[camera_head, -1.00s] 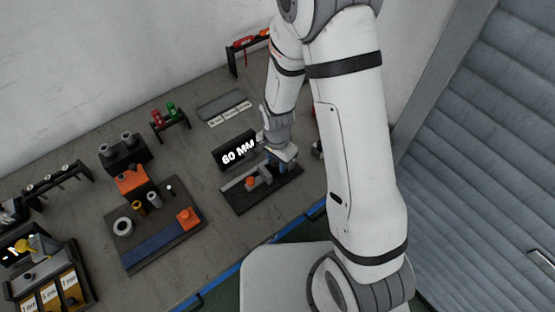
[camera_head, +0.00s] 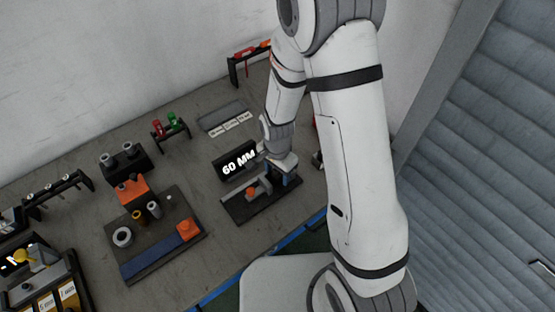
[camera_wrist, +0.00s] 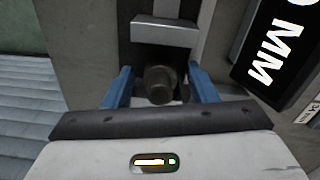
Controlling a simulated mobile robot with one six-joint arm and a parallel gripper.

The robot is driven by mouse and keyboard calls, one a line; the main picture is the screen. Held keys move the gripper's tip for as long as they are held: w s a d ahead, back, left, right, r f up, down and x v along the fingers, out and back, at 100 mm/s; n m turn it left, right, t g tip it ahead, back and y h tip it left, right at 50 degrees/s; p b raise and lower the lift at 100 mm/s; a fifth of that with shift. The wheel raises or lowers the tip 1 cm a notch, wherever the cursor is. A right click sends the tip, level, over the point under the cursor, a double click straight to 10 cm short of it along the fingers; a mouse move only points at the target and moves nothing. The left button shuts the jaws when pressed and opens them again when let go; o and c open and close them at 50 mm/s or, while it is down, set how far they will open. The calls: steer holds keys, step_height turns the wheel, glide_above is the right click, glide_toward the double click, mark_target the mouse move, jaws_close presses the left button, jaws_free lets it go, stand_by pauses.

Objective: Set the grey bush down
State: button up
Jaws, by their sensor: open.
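The grey bush (camera_wrist: 159,86), a short dark grey cylinder with a round end, shows in the wrist view between my gripper's blue fingers. My gripper (camera_wrist: 160,73) is open, with a gap visible on each side of the bush. A pale grey block (camera_wrist: 164,33) lies just beyond the bush. In the head view my gripper (camera_head: 284,176) is over the right part of a dark measuring fixture (camera_head: 262,208). The bush cannot be made out there, and its support underneath is not clear.
A black "60 MM" display (camera_head: 237,162) stands right behind the fixture. An orange knob (camera_head: 251,191) is left of my gripper. A dark board (camera_head: 180,253) with a ring, cylinders and an orange block lies to the left. Bare table separates board and fixture.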

step_height(320, 180, up, 12)
steer(key=shift+f+b, duration=0.1)
steer(key=shift+b, duration=0.65)
steer(key=s+d+r+n+t, duration=0.3)
steer(key=s+d+r+n, duration=0.6)
steer(key=s+d+r, duration=0.3)
steer(key=v, duration=0.3)
steer(key=shift+r, duration=0.15)
